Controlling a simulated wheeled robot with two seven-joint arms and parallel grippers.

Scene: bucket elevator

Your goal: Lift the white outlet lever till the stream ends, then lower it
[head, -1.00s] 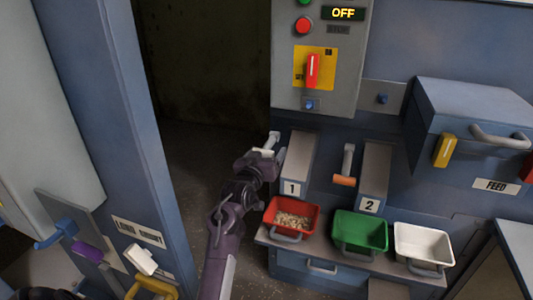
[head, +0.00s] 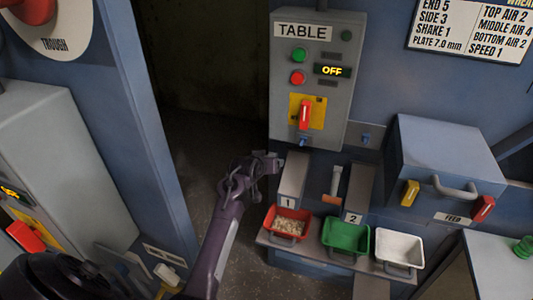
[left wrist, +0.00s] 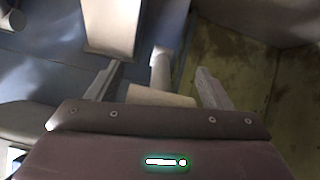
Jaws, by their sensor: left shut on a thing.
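My left gripper (head: 272,163) is at the white outlet lever, just left of chute 1 (head: 293,178). In the head view my gripper mostly hides the lever. The red bin (head: 284,236) below chute 1 holds pale grain. No falling stream can be made out; the chute's mouth is small in view. My right gripper is not in view.
An orange-handled lever (head: 331,198) hangs between chute 1 and chute 2 (head: 358,190). A green bin (head: 346,252) and a white bin (head: 399,265) stand right of the red one. The control panel (head: 341,60) above reads OFF. A blue post (head: 125,130) stands to the left.

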